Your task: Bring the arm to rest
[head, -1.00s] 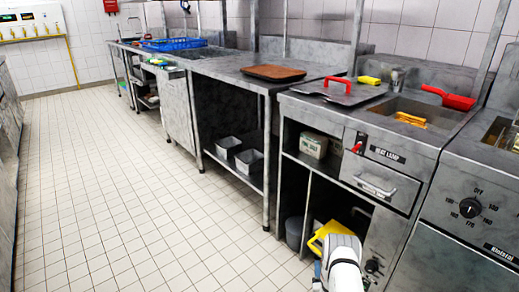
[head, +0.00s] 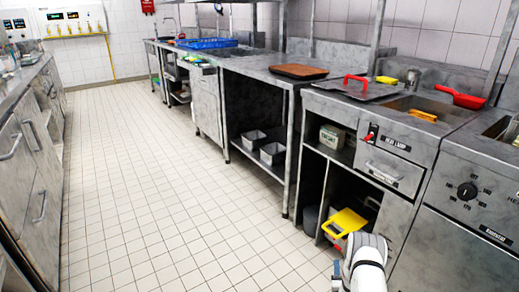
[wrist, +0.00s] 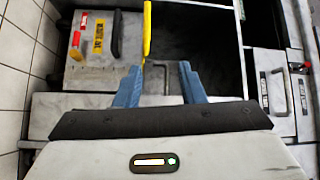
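My arm (head: 366,264) shows as a white link at the bottom right of the head view, in front of the open cupboard under the counter. My gripper (wrist: 159,78) shows in the wrist view with its two blue fingers apart and nothing seen between them. Beyond the fingers are grey metal fronts, a dark opening and an upright yellow bar (wrist: 147,30). I cannot tell how far the fingers are from these. In the head view the fingers are mostly hidden by the arm.
A yellow object (head: 345,222) sits in the lower cupboard close to my arm. The counter holds a brown tray (head: 299,71), a red-handled lid (head: 352,88) and a red pan (head: 462,97). Drawers (head: 28,150) line the left side. The tiled floor (head: 160,190) between is clear.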

